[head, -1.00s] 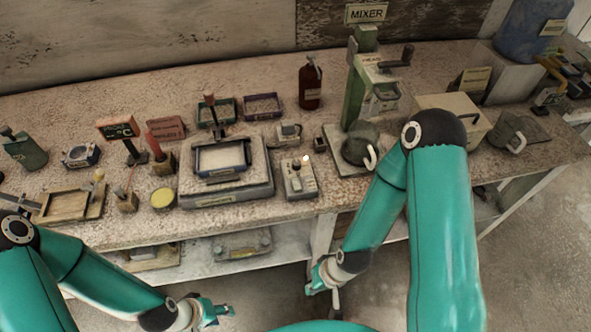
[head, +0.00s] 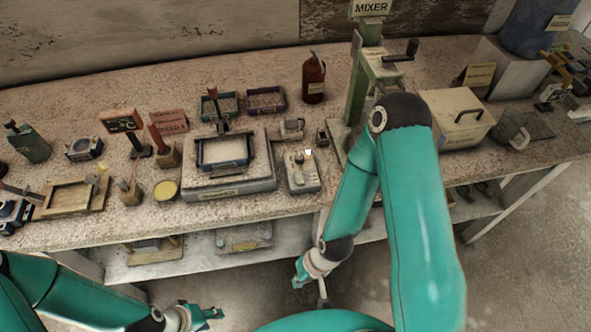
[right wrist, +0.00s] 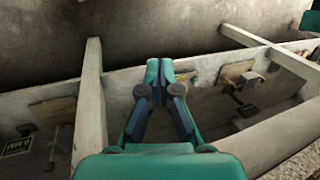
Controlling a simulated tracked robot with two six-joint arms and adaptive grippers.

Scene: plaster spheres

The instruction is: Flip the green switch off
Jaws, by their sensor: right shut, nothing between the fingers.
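I cannot make out a green switch for certain in either view. A small grey control box (head: 302,180) with a dark knob and a bright white spot near its top right stands at the bench's front edge, near the middle. My right gripper (head: 298,274) is below and in front of the bench edge, apart from the box. In the right wrist view its fingers (right wrist: 166,72) are together with nothing between them, facing the bench's underside. My left gripper (head: 210,314) is low at the bottom of the head view, apart from the bench; its fingers are too small to judge.
A tray-topped machine (head: 229,187) sits left of the box. A green mixer stand (head: 361,90) is to the right, partly behind my right arm. A brown bottle (head: 314,80) stands behind. The bench's lower shelf (head: 200,257) holds a few items.

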